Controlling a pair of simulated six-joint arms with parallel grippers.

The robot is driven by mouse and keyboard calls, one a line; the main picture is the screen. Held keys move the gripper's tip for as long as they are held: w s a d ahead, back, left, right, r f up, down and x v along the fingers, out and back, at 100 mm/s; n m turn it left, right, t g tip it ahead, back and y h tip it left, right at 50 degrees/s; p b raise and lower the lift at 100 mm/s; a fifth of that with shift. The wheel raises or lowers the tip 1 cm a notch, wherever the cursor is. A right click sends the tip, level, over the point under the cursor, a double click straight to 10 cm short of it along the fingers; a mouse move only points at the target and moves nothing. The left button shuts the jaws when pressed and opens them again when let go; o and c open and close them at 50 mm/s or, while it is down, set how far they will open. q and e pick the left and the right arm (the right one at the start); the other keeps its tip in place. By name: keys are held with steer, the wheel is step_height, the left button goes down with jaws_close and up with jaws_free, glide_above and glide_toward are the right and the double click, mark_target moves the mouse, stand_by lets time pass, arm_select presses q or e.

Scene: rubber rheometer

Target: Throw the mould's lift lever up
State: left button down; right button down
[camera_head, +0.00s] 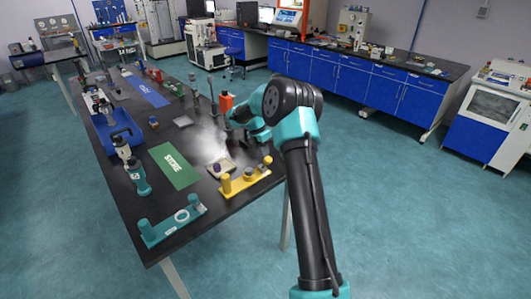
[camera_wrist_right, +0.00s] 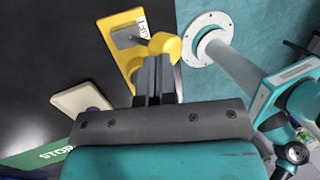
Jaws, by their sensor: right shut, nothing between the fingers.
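The yellow fixture (camera_head: 243,184) lies at the near right edge of the black table, with upright yellow posts. In the right wrist view the yellow plate (camera_wrist_right: 125,64) carries a white label that seems to read LIFT (camera_wrist_right: 143,25), a grey piece (camera_wrist_right: 128,38) and a rounded yellow knob (camera_wrist_right: 166,46). I cannot tell which part is the lever. My right gripper (camera_wrist_right: 154,62) is shut and empty, its fingertips overlapping the knob's near side in that view; contact is unclear. My left gripper is out of view.
A cream tray (camera_head: 228,166) with a purple piece lies beside the yellow fixture. A green STORE mat (camera_head: 174,165), a teal fixture (camera_head: 170,226), a blue bin (camera_head: 116,133) and a red-orange bottle (camera_head: 226,103) share the table. Floor is open to the right.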

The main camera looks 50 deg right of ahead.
steer(key=shift+r, duration=0.15)
steer(key=s+v, duration=0.1)
steer(key=v, duration=1.2)
steer(key=shift+s+r, duration=0.15)
steer(key=shift+r, duration=0.45)
steer(key=shift+a, duration=0.15)
